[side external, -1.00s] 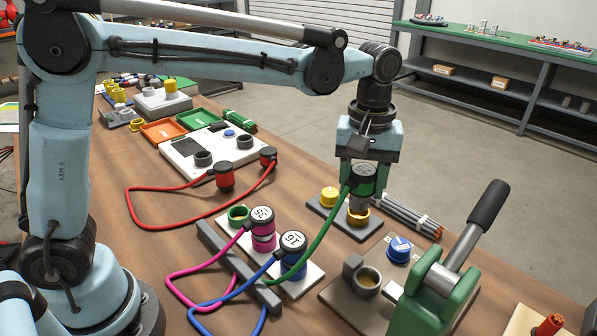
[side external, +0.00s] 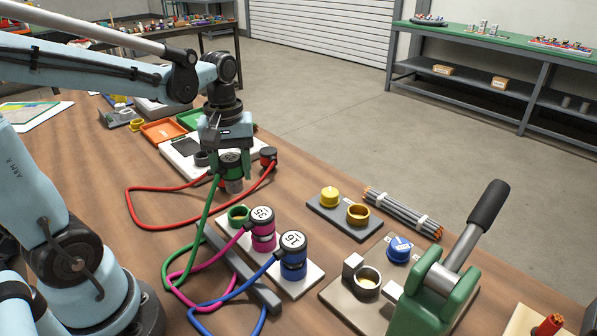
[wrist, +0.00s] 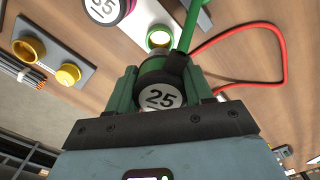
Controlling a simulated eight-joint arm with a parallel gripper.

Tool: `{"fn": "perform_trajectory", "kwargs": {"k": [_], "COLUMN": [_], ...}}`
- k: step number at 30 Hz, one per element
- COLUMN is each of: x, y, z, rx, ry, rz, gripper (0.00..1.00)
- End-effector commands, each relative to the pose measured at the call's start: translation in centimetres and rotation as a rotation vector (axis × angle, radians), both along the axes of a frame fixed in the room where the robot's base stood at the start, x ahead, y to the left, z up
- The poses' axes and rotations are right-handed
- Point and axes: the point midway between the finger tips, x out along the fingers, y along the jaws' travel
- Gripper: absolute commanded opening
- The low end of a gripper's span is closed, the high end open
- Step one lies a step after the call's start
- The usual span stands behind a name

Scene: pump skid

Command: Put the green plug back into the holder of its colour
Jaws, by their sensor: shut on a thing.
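The green plug (side external: 231,160), with a green cable, is held in my gripper (side external: 228,163) above the table. In the wrist view the plug (wrist: 160,97) shows a cap marked 25 between the green fingers of my gripper (wrist: 165,85). In the side view its metal end points down. The green holder (side external: 238,213) is an empty ring on a white strip (side external: 312,275). It sits below and slightly right of the plug in the side view. In the wrist view the green holder (wrist: 158,38) shows just beyond the plug.
A magenta plug (side external: 263,228) and a blue plug (side external: 294,255) stand on the same strip. A grey bar (side external: 240,268) lies beside it with cables across it. A red plug (side external: 268,157) and red cable are behind. A yellow holder (side external: 358,213) is at right.

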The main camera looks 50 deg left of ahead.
Motion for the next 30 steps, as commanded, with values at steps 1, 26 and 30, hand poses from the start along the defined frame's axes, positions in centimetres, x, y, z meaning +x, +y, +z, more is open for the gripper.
{"fn": "perform_trajectory", "kwargs": {"k": [1,26,30], "x": [0.0,0.0,0.0], "y": [0.0,-0.1,-0.1], "z": [-0.4,-4.5,-4.5], "rx": [0.000,0.000,0.000], "ry": [0.000,0.000,0.000], "rz": [0.000,-0.001,-0.001], "gripper": [0.14,0.14,0.14]}}
